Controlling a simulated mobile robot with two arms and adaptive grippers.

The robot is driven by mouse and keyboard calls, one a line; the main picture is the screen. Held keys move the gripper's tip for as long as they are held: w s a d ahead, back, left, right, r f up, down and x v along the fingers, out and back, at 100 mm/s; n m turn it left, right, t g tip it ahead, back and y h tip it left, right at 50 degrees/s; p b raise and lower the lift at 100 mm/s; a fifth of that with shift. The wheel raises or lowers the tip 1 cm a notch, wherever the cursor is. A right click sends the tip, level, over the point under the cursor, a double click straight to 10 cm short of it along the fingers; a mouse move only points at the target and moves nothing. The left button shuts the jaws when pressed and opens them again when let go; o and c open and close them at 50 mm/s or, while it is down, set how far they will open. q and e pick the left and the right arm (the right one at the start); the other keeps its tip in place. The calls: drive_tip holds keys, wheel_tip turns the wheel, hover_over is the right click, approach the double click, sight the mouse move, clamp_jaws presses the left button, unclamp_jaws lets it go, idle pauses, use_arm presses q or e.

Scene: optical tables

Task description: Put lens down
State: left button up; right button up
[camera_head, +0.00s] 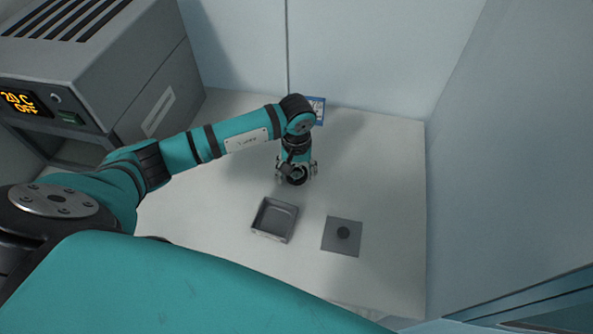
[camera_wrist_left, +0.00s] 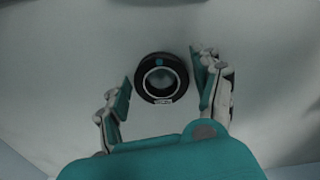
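The lens (camera_wrist_left: 161,78) is a black ring with clear glass, a blue dot and a small pale label. In the left wrist view it sits between the two fingers of my left gripper (camera_wrist_left: 160,76), with a narrow gap on each side. The fingers are spread open and do not visibly grip it. In the head view my left gripper (camera_head: 296,171) points down over the white table, behind the grey tray. A dark ring, seemingly the lens (camera_head: 298,176), shows under it, partly hidden by the fingers. My right gripper is in neither view.
A grey device (camera_head: 110,70) reading "20 C OFF" is at left. Pale walls bound the back and right.

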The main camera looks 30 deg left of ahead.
use_arm(q)
drive_tip(key=shift+o, duration=0.7)
drive_tip(key=shift+r, duration=0.1)
